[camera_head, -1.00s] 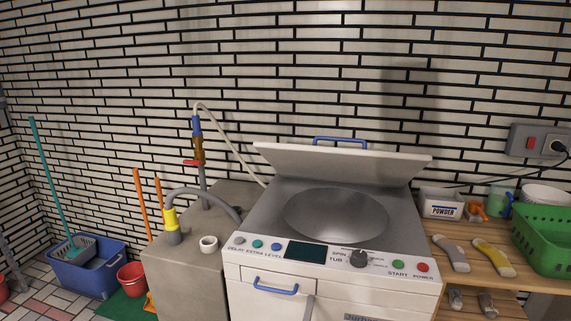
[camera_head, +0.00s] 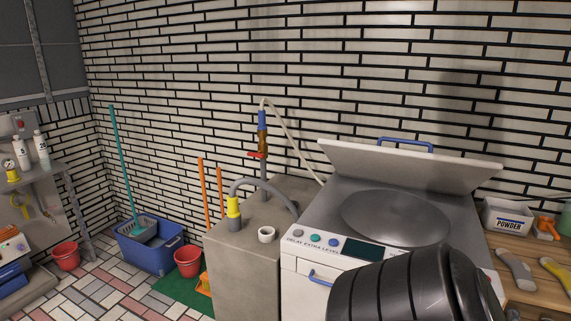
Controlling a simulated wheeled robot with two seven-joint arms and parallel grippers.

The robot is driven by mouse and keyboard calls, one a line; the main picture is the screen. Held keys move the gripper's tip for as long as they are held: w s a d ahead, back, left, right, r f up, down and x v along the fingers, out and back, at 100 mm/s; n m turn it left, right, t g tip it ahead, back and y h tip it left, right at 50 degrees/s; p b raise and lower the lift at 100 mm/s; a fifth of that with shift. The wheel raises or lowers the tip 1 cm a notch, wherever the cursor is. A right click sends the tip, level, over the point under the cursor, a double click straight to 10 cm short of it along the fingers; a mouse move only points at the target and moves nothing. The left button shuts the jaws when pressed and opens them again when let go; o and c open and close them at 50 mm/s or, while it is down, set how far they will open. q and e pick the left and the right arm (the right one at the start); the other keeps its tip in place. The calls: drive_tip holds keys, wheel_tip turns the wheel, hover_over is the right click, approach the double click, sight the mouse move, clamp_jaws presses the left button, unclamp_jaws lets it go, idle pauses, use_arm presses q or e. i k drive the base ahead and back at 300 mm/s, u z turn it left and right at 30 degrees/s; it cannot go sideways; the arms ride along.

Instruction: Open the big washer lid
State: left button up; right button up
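The big washer (camera_head: 318,222) stands at the right of the head view, with its control panel along the front edge. Its lid (camera_head: 420,165) is raised and leans back toward the wall, with a blue handle (camera_head: 405,145) at its top edge. The round tub opening (camera_head: 395,217) shows below the lid. A black ribbed part of my own arm covers the right part of the control panel and the washer's front. Neither gripper's fingers show.
A concrete block (camera_head: 240,255) with a tap, a hose and a white cup (camera_head: 266,234) stands left of the washer. A wooden shelf (camera_head: 550,268) with a powder box (camera_head: 507,217) is at the right. A blue mop bucket (camera_head: 150,250) and red buckets stand on the tiled floor (camera_head: 110,290).

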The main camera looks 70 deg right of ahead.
sight(456, 176)
drive_tip(key=u, duration=0.9)
drive_tip(key=k, duration=2.6)
drive_tip(key=z, duration=0.15)
